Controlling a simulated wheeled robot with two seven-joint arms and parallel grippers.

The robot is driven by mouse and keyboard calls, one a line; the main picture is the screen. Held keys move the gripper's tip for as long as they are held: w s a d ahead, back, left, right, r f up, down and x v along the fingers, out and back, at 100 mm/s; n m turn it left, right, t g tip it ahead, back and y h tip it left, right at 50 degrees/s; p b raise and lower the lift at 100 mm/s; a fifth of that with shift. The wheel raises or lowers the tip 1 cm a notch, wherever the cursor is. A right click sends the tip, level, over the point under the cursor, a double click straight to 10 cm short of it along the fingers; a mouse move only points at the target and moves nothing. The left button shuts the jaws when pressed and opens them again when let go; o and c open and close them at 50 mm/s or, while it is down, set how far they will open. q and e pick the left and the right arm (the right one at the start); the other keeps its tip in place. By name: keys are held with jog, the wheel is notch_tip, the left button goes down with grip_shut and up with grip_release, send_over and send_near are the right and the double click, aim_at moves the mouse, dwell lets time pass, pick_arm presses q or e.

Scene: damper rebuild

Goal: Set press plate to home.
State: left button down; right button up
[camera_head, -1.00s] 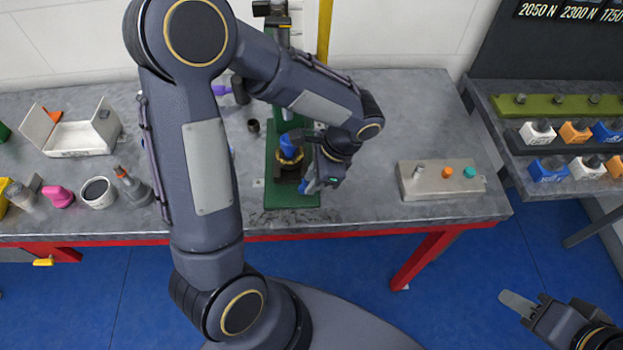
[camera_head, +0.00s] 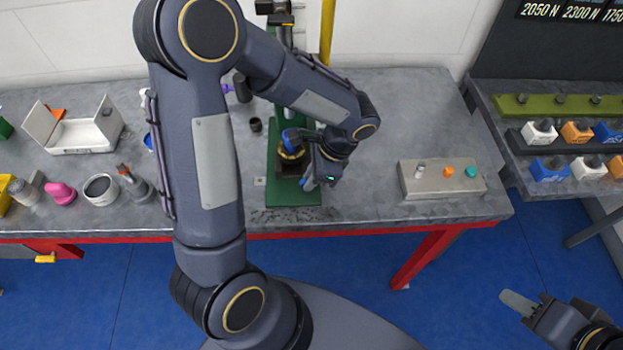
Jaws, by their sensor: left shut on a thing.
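The green press (camera_head: 294,192) stands on the grey bench, its column partly hidden behind my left arm. On its base sits a round dark and gold part (camera_head: 291,154) with a blue piece (camera_head: 291,138) on top. My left gripper (camera_head: 311,181) is at the front right side of this part, low over the green base. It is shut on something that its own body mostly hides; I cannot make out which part. I cannot pick out the press plate clearly. My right gripper (camera_head: 527,307) is low at the bottom right, away from the bench, with its finger opening unclear.
A control box (camera_head: 442,181) with a grey switch and orange and teal buttons stands right of the press. A white open case (camera_head: 85,134), a cup (camera_head: 100,189) and a pink item (camera_head: 60,193) stand at left. A rack (camera_head: 553,107) with coloured blocks is at right.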

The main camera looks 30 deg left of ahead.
aim_at(308, 164)
pick_arm(q)
jog(key=w+a, duration=0.1)
jog(key=w, duration=0.1)
jog(key=w+a, duration=0.1)
jog(key=shift+w+a+r, duration=0.1)
jog(key=shift+w+a, duration=0.05)
jog(key=shift+w, duration=0.2)
jog(key=c, duration=1.7)
grip_release()
jog(key=shift+w, duration=0.1)
jog(key=v, duration=0.7)
jog(key=shift+r, duration=0.35)
